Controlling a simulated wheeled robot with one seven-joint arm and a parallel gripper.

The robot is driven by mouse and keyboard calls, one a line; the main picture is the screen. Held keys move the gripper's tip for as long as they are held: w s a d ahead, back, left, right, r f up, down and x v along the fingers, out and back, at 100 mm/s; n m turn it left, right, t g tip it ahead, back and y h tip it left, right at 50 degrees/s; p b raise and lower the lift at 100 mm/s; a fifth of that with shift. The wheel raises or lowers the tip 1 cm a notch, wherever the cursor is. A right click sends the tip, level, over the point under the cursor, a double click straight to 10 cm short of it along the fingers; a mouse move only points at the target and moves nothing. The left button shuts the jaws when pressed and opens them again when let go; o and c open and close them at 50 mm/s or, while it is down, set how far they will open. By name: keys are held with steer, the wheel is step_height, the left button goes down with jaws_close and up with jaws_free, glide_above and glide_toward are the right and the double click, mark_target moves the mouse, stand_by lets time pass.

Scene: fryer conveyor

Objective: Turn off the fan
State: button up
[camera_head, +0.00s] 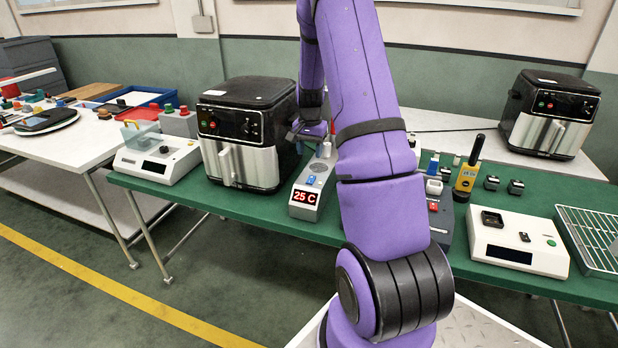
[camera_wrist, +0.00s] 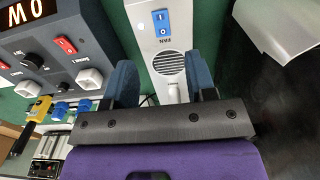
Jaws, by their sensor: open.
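The fan unit is a grey box (camera_head: 322,170) on the green table, with a red "25 C" display and a blue switch (camera_head: 311,180). In the wrist view the unit's light panel (camera_wrist: 143,45) shows the blue rocker switch (camera_wrist: 162,22) labelled FAN, beside a round dark grille (camera_wrist: 170,63). I cannot tell whether the fan is spinning. My gripper (camera_wrist: 161,80) is open and empty over the unit, its two blue-grey fingers apart on either side of the grille end. The switch lies beyond the fingertips, not touched. In the head view my gripper (camera_head: 316,132) is partly hidden behind my arm.
A black and silver air fryer (camera_head: 246,135) stands close left of the unit. A dark box with red switches (camera_wrist: 35,60) is close on the other side. A white scale (camera_head: 518,243), a wire rack (camera_head: 598,240) and a second fryer (camera_head: 548,115) are at right.

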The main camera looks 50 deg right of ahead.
mark_target(309, 181)
step_height(309, 181, down, 10)
steer(key=shift+f, duration=0.25)
stand_by(0.4)
